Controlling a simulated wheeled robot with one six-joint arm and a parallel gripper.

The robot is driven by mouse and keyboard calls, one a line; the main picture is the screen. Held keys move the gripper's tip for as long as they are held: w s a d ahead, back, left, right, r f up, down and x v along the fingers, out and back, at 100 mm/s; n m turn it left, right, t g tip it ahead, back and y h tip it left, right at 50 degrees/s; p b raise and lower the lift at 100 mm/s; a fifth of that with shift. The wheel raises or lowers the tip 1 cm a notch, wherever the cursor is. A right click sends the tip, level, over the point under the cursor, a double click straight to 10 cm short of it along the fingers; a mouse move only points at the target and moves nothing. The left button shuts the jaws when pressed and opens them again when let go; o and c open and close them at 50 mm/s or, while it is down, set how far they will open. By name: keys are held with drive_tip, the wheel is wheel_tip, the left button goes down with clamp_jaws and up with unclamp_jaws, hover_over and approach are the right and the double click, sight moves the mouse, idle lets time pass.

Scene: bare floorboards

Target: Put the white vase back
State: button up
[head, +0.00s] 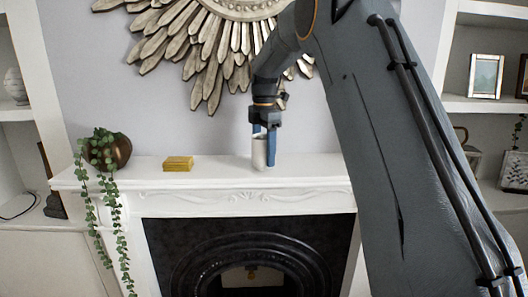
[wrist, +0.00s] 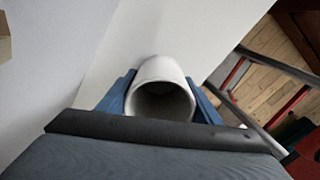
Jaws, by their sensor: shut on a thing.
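The white vase (head: 259,151) is upright between the blue fingers of my gripper (head: 264,148), at the white mantelpiece (head: 220,180) in the head view. Its base is at or just above the mantel top; I cannot tell whether it touches. In the wrist view the vase (wrist: 161,85) shows its round open mouth, with a blue finger of my gripper (wrist: 160,95) on each side. My gripper is shut on the vase.
A stack of yellow blocks or books (head: 178,163) lies on the mantel left of the vase. A bronze pot with a trailing plant (head: 112,153) stands at the mantel's left end. A sunburst mirror frame (head: 205,50) hangs above. The mantel between stack and vase is clear.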

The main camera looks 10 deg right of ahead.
drive_tip(key=shift+f, duration=0.15)
drive_tip(key=o, duration=1.3)
wheel_tip(320, 180, up, 12)
drive_tip(key=b, duration=0.5)
drive_tip(key=shift+r, duration=0.2)
drive_tip(key=shift+s, duration=0.1)
